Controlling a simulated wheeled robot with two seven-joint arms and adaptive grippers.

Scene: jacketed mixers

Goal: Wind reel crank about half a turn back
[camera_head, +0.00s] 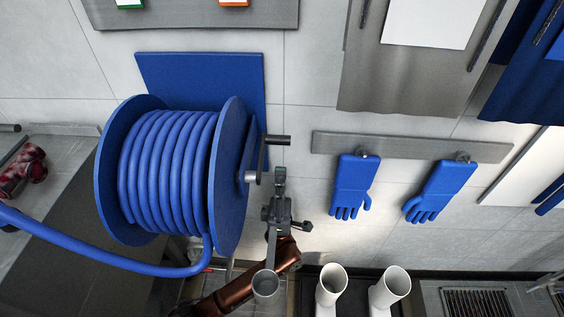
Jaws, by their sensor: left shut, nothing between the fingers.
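The blue hose reel (232,180) is mounted on a blue wall plate (205,72), with blue hose (165,175) wound on its drum. Its crank (262,160) is on the right side of the reel. The crank arm points up from the hub, and a dark handle (278,140) sticks out to the right at its top. My left gripper (280,176) is shut and empty, pointing up just below the handle and right of the crank arm. It looks apart from the handle; depth is hard to judge. My right gripper is not in view.
Blue gloves (352,187) hang from a grey rail (330,145) to the right. White tube-shaped things (389,290) stand below. Grey and blue aprons hang at top right. A loose hose length (110,260) curves below the reel at lower left.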

